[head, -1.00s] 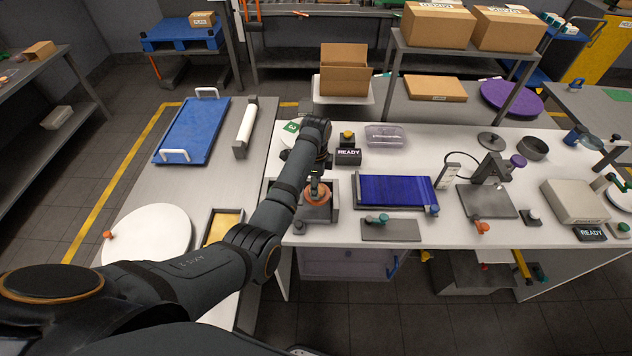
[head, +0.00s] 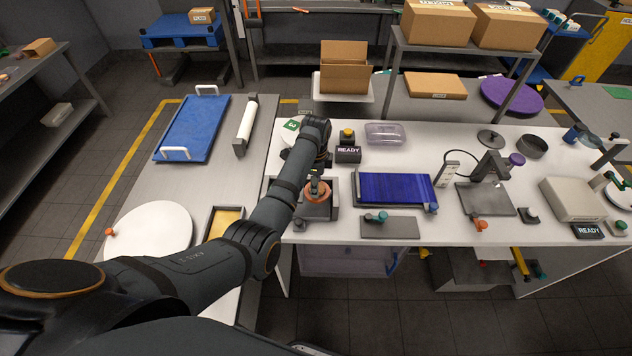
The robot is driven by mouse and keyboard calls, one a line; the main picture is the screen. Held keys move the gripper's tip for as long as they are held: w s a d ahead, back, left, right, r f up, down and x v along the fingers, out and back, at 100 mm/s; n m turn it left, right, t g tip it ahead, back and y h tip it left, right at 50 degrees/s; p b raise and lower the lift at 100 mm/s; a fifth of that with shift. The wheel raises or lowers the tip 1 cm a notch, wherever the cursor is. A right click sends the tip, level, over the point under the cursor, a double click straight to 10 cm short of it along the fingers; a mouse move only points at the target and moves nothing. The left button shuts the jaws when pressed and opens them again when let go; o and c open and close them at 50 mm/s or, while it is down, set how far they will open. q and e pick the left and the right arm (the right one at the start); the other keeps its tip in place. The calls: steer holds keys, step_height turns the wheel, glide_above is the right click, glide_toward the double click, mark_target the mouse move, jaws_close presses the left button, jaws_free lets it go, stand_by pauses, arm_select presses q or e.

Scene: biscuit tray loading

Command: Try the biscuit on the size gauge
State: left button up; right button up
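My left arm reaches in from the left, and my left gripper (head: 316,186) points down over a grey square fixture (head: 326,212) near the front left of the white bench. A round orange-brown piece (head: 317,195), which looks like the biscuit, is at the fingertips. I cannot tell whether the fingers grip it or whether it rests on the fixture. The arm and gripper hide part of both. I cannot tell for certain which fixture is the size gauge. My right gripper is not in view.
A blue panel (head: 395,188) and a grey plate with a teal knob (head: 390,228) lie right of the fixture. A white disc (head: 150,229) and a blue tray (head: 193,130) are on the left table.

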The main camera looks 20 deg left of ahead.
arm_select(q)
steer(key=o, duration=0.8)
step_height(320, 180, up, 12)
steer(key=shift+f, duration=0.1)
stand_by(1.1)
